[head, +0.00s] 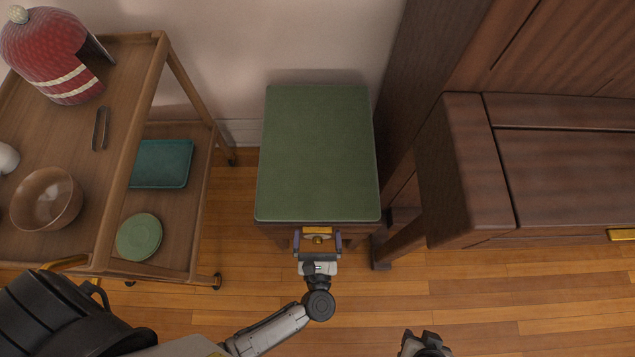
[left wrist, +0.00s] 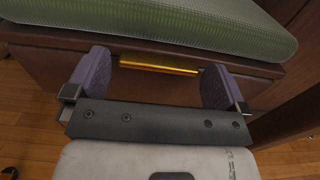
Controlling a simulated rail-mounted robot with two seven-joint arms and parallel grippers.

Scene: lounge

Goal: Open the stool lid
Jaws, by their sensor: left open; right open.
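The stool (head: 318,150) has a green cushioned lid and stands against the back wall. Its lid lies flat and closed on the brown wooden body (left wrist: 40,66). A gold handle (left wrist: 158,65) is on the stool's front, just under the lid. My left gripper (head: 318,240) is at the stool's front. In the left wrist view its two purple finger pads (left wrist: 155,82) are open, one on each side of the handle, with gaps between pads and handle. My right gripper (head: 422,345) is at the bottom edge of the head view, away from the stool and only partly in view.
A wooden cart (head: 120,130) on the left holds a bowl (head: 46,198), tongs (head: 101,128), a teal tray (head: 163,163) and a green plate (head: 139,236). A dark wooden cabinet (head: 470,170) stands close on the right. Floor is clear in front.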

